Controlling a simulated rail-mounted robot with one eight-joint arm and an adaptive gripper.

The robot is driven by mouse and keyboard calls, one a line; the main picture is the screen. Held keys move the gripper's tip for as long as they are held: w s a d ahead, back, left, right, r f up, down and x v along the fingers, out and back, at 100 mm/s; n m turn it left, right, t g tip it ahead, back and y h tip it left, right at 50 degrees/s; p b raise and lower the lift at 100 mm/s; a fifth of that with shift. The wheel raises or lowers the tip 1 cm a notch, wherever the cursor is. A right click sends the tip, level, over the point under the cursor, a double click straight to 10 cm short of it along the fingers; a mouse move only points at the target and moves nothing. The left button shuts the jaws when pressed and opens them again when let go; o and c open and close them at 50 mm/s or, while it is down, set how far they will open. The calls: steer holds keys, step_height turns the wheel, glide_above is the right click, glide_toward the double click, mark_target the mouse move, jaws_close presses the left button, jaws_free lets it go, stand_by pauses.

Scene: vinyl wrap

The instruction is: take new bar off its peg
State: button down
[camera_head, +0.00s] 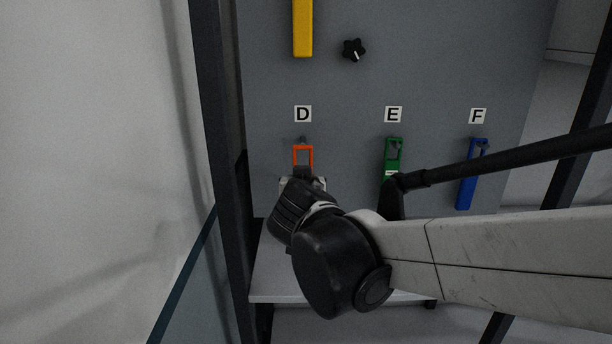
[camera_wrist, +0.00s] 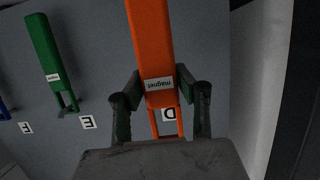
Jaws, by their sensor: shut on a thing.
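The orange bar (camera_head: 311,158) is at the place marked D, with its open loop end up in the head view. A small dark peg (camera_head: 302,140) shows at the loop's top edge; I cannot tell whether the loop still hangs on it. In the wrist view, which is upside down, the orange bar (camera_wrist: 152,40) has a white "magnet" label. My gripper (camera_wrist: 161,88) is shut on the bar near its loop end, one finger on each side. In the head view my gripper (camera_head: 302,184) hides the bar's lower part.
A green bar (camera_head: 394,158) hangs at E and a blue bar (camera_head: 468,180) at F, right of D. A yellow bar (camera_head: 302,28) and a black knob (camera_head: 354,50) are higher on the grey panel (camera_head: 430,60). A dark post (camera_head: 213,110) stands close on the left.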

steer(key=shift+s+p, duration=0.3)
steer(key=shift+s, duration=1.45)
